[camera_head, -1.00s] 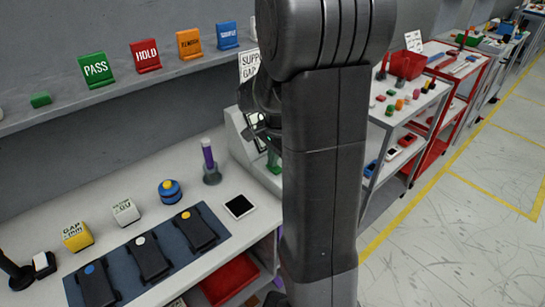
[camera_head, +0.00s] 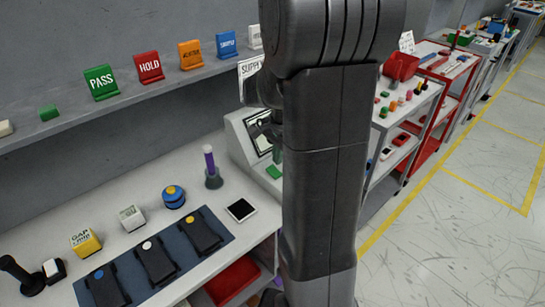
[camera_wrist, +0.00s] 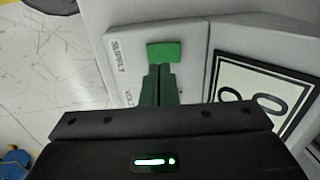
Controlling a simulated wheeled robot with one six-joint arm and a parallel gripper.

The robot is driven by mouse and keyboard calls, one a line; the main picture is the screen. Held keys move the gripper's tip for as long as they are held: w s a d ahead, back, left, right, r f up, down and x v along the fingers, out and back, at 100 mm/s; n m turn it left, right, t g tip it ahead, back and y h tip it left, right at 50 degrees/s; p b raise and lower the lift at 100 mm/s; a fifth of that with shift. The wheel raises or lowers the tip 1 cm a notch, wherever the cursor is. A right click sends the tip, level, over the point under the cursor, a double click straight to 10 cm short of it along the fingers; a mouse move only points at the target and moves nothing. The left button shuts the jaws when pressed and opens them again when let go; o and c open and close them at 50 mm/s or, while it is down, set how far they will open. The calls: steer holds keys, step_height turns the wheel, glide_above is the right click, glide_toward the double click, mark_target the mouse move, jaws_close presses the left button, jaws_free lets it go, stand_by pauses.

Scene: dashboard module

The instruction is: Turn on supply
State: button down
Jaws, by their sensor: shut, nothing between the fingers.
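The supply switch is a green rocker (camera_wrist: 164,51) on the light grey console, beside a "SUPPLY" label in the wrist view. It also shows as a small green patch (camera_head: 274,171) low on the console (camera_head: 238,128) in the head view. My gripper (camera_wrist: 161,68) is shut and empty. Its dark green fingertips point at the lower edge of the rocker and overlap it closely in the picture; I cannot tell whether they touch. The switch's on or off state is not readable. My arm hides the console's right part in the head view.
A framed display (camera_wrist: 262,95) sits right of the switch. Open floor lies at right, beyond the trolleys (camera_head: 440,85).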

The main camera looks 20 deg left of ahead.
mark_target(271, 169)
step_height(271, 169, up, 10)
steer(key=d, duration=0.1)
steer(key=shift+s+d+f+b, duration=0.25)
steer(key=shift+s+b, duration=0.1)
steer(key=shift+s, duration=0.1)
steer(key=shift+w+a+r+b, duration=0.15)
steer(key=shift+a+b, duration=0.15)
steer(key=shift+b, duration=0.6)
steer(key=shift+w+a+f+b, duration=0.15)
steer(key=shift+a+b, duration=0.15)
steer(key=shift+b, duration=0.6)
steer(key=shift+y, duration=0.3)
steer(key=f, duration=0.4)
steer(key=w+a+f, duration=0.1)
steer(key=f, duration=0.4)
steer(key=a+f, duration=0.1)
steer(key=f, duration=0.3)
steer(key=shift+w+a+f, duration=0.1)
steer(key=shift+w+f, duration=0.05)
steer(key=shift+f, duration=0.15)
